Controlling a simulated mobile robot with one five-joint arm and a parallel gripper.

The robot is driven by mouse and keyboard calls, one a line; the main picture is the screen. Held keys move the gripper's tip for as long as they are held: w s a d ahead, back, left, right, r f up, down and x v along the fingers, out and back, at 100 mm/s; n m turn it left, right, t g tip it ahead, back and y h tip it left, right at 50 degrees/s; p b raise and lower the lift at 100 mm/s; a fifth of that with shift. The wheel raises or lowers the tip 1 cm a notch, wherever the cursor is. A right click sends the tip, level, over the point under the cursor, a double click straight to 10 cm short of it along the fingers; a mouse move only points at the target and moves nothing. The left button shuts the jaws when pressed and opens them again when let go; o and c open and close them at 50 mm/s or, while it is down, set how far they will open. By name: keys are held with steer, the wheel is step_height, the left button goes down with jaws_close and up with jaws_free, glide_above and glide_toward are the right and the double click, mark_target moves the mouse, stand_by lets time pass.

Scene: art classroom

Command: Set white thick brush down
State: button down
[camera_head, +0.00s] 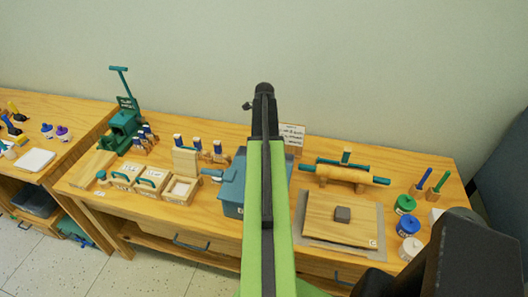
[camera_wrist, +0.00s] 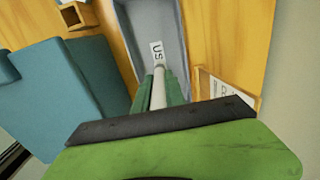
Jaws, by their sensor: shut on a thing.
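In the wrist view, my gripper (camera_wrist: 160,92) is shut on the white thick brush (camera_wrist: 158,88), with green fingers on both sides of its pale handle. The brush points away from me over a long grey tray (camera_wrist: 152,18) that has a white label with dark letters (camera_wrist: 157,52). I cannot tell whether the brush touches the tray. The brush's far end is hard to make out. In the head view, my arm reaches up over the table and hides the brush and the gripper's fingers.
A blue-grey box (camera_head: 231,195) stands beside my arm on the wooden table; it fills the left of the wrist view (camera_wrist: 45,100). A small sign (camera_head: 294,134) stands at the back. A board (camera_head: 340,220), a roller (camera_head: 345,174) and paint jars (camera_head: 404,204) are to the right.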

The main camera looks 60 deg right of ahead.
step_height(320, 180, down, 4)
steer(key=shift+r+b, duration=0.25)
steer(key=shift+b, duration=0.9)
steer(key=shift+r, duration=0.25)
steer(key=shift+f, duration=0.25)
steer(key=c, duration=1.4)
jaws_free()
steer(key=shift+r, duration=0.1)
step_height(320, 180, up, 12)
steer(key=p, duration=1.2)
steer(key=shift+r+p, duration=0.25)
steer(key=shift+p, duration=0.1)
steer(key=shift+f, duration=0.1)
